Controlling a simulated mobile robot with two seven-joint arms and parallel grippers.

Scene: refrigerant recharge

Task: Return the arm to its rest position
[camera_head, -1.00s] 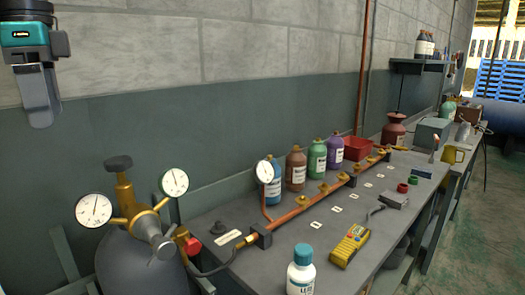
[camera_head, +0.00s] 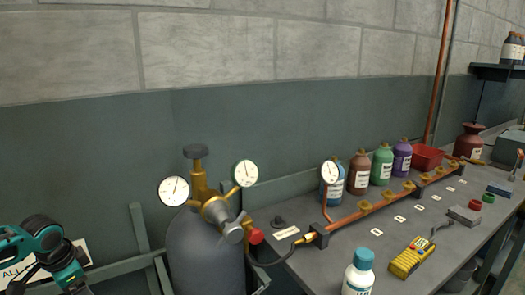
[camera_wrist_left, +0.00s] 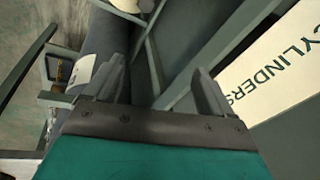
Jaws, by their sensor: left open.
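My left arm, teal and black, shows at the lower left of the head view. Its gripper is hard to make out there. In the left wrist view my left gripper (camera_wrist_left: 160,88) is open, with two grey fingers apart and nothing between them. Beyond the fingers are dark metal bars and a white sign (camera_wrist_left: 275,68) reading "CYLINDERS". The same sign is partly hidden behind my arm in the head view (camera_head: 80,252). My right gripper is in neither view.
A grey gas cylinder (camera_head: 203,258) with a brass valve and two gauges stands right of my left arm. The workbench (camera_head: 350,250) holds a copper manifold (camera_head: 365,208), several bottles, a yellow meter (camera_head: 408,258) and a red bin (camera_head: 426,157).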

